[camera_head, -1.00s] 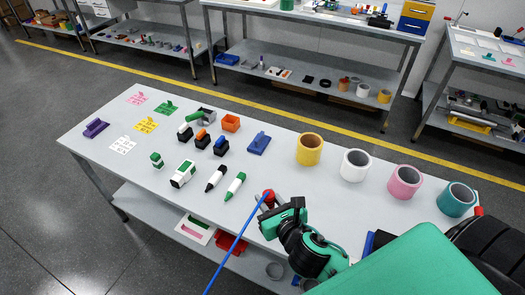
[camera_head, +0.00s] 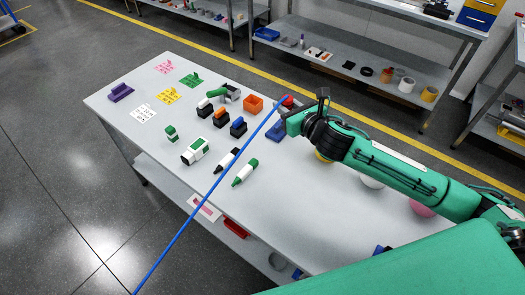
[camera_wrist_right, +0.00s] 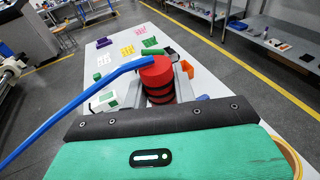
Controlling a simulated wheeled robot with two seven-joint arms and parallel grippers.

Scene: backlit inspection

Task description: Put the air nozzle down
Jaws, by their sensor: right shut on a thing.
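The air nozzle is a red body (camera_head: 288,101) with a blue hose (camera_head: 210,190) running from it down to the lower left. My right gripper (camera_head: 290,112) is shut on it over the table's back side, just right of the orange bin. In the right wrist view the nozzle (camera_wrist_right: 157,76) is a red cylinder with dark bands, upright between the grey fingers (camera_wrist_right: 158,90). The hose (camera_wrist_right: 75,107) bends away left from its top. Whether its underside touches the table is hidden. My left gripper is not in view.
The orange bin (camera_head: 253,104) and a blue object (camera_head: 275,131) are close to the gripper. Several dark blocks, two markers and a white-green box (camera_head: 195,151) lie left. My arm partly covers the yellow roll (camera_head: 323,157) and other rolls. The table's (camera_head: 300,220) front middle is clear.

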